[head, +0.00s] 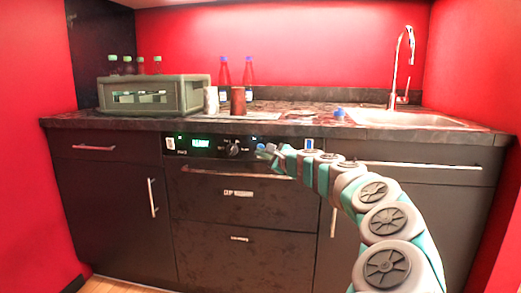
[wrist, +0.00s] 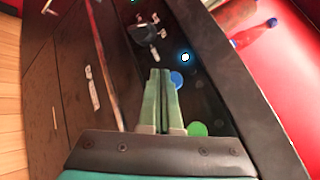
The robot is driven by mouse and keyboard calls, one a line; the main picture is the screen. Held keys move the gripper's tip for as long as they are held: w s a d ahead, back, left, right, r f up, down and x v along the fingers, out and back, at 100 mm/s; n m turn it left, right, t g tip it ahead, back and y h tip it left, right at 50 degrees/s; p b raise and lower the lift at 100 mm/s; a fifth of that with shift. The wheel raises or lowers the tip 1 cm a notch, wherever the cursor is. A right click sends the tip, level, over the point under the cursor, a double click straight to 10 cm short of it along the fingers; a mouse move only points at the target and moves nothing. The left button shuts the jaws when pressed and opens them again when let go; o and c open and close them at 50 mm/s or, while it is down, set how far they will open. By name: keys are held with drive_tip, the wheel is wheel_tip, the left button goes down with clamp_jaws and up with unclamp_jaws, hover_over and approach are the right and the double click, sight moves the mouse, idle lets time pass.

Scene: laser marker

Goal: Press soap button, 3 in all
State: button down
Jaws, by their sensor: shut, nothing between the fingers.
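A dark control panel (head: 210,146) with a lit green display (head: 201,142) and a round knob (head: 234,148) runs along the front of the counter. My gripper (head: 268,150) is in front of the panel's right end. In the wrist view my gripper (wrist: 160,73) is shut and empty, fingertips pointing at the panel. Beside the fingers are a blue disc (wrist: 177,79) and, lower right, a green disc (wrist: 197,128). A bright white-blue glowing spot (wrist: 185,57) is just above and right of the tips. I cannot read which one is the soap button, or tell whether the fingers touch the panel.
Drawers (head: 238,200) with bar handles lie below the panel; one long handle (wrist: 105,65) runs near the fingers. The countertop (head: 75,117) overhangs above. On it are a grey crate (head: 190,97), red bottles (head: 224,78), cups and a sink (head: 400,118).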

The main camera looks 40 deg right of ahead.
drive_tip(key=s+a, duration=0.2)
drive_tip(key=a, duration=0.1)
drive_tip(key=shift+s+a, duration=0.2)
drive_tip(key=shift+s, duration=0.2)
idle(2.3)
